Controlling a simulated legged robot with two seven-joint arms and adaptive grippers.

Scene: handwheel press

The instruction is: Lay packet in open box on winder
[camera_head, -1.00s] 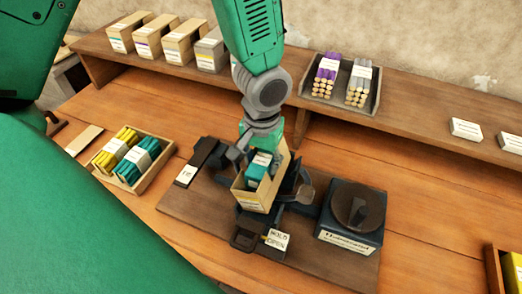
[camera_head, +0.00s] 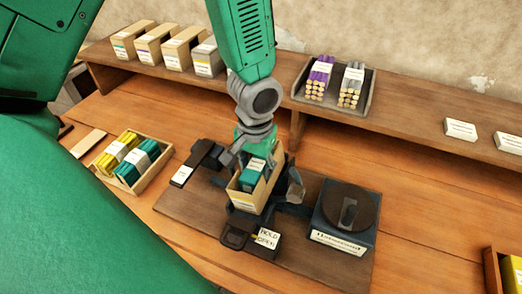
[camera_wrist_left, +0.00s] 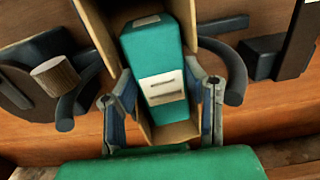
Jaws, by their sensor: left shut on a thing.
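A teal packet (camera_head: 254,170) with a white label stands inside an open tan box (camera_head: 243,200) on the winder (camera_head: 212,222). My left gripper (camera_head: 258,155) reaches down to the box from above and is shut on the packet. In the left wrist view, the packet (camera_wrist_left: 157,62) lies between the two fingers (camera_wrist_left: 162,108), with the box walls (camera_wrist_left: 97,35) on either side. I cannot tell whether the packet touches the box floor. My right gripper is not in view.
A round knob (camera_head: 350,206) sits on a dark housing right of the box. A "HOLD OPEN" label (camera_head: 268,239) is in front. A tray (camera_head: 153,182) of yellow and teal packets stands left. The back shelf (camera_head: 415,117) holds several boxes and a tray (camera_head: 366,105) of bundled sticks.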

